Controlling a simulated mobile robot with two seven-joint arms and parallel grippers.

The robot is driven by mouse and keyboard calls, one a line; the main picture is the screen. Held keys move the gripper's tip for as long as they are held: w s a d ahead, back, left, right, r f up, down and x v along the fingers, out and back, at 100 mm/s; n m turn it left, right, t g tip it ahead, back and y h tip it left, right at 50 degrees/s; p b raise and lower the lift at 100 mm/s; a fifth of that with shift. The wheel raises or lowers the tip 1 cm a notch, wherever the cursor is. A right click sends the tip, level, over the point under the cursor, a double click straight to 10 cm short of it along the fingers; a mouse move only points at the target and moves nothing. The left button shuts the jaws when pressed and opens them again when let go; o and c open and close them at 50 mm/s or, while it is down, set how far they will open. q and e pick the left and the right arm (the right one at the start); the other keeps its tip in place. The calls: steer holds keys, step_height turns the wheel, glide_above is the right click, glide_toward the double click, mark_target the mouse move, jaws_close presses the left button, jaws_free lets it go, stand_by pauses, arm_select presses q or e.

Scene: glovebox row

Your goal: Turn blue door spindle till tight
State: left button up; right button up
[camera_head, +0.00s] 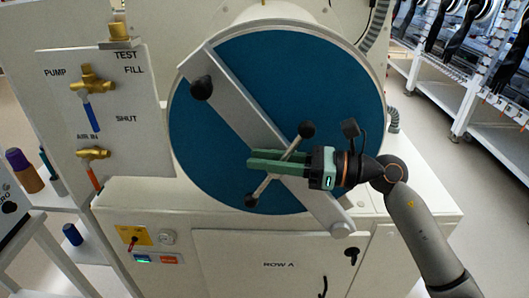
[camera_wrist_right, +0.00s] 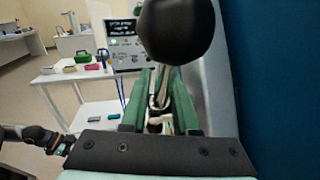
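The round blue door (camera_head: 225,110) carries a diagonal grey crossbar (camera_head: 235,110). The spindle's slanted metal handle bar (camera_head: 294,148) has a black ball at its upper right end (camera_head: 306,129) and another at its lower left end (camera_head: 251,200). My right gripper (camera_head: 248,161) reaches in from the right, its green fingers crossing the bar near its middle. In the right wrist view, a black ball (camera_wrist_right: 178,30) looms close, and metal shows between the fingers (camera_wrist_right: 161,90). The fingers are apart with the bar between them; I cannot tell whether they press on it.
A valve panel (camera_head: 120,125) with brass valves stands left of the door. A black knob (camera_head: 201,87) sits on the crossbar's upper end. A cabinet marked ROW A (camera_head: 240,262) lies below. A shelf unit stands at the right back, with clear floor before it.

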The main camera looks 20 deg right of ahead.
steer(key=shift+c, duration=0.3)
jaws_close()
stand_by(1.2)
